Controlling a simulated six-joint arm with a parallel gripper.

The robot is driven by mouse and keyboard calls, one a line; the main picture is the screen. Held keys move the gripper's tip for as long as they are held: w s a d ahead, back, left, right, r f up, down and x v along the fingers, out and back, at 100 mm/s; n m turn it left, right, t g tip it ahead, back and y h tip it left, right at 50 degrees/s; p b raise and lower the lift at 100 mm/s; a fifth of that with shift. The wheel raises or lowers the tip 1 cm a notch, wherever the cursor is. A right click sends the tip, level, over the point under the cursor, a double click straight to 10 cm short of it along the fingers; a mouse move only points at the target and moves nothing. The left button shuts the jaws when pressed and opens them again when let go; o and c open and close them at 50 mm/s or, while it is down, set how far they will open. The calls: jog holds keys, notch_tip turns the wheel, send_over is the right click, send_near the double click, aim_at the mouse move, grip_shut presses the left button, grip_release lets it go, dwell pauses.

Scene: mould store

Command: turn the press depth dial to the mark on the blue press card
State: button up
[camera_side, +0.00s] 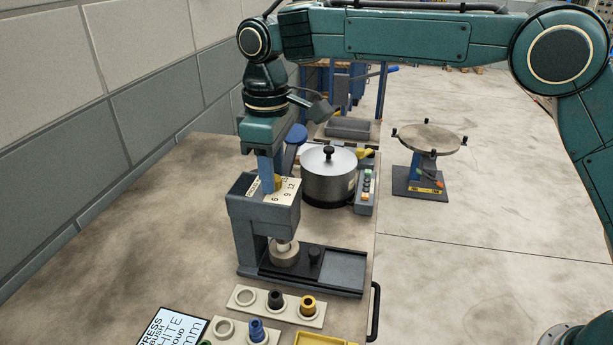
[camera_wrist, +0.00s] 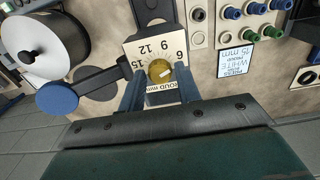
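The press (camera_side: 250,215) stands on the bench, with a pale scale plate on top marked 6, 9, 12 and 15. Its round brass-yellow depth dial (camera_wrist: 160,72) sits on this plate; in the side view the dial (camera_side: 278,182) is partly hidden by a finger. The dial's pale line points up and right in the wrist view, toward the 6 side. My gripper (camera_wrist: 160,80) points down with one finger on each side of the dial; whether they touch it is unclear.
A lidded metal pot (camera_side: 329,178) and a button box (camera_side: 366,190) stand close behind the press. A bush rack (camera_side: 262,305) with coloured bushes lies in front. A round turntable (camera_side: 428,140) stands at the right. A wall (camera_side: 100,100) runs along the left.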

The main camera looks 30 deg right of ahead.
jog(key=c, duration=0.4)
jog(key=shift+n, duration=2)
jog(key=n, duration=0.2)
jog(key=shift+n, duration=1)
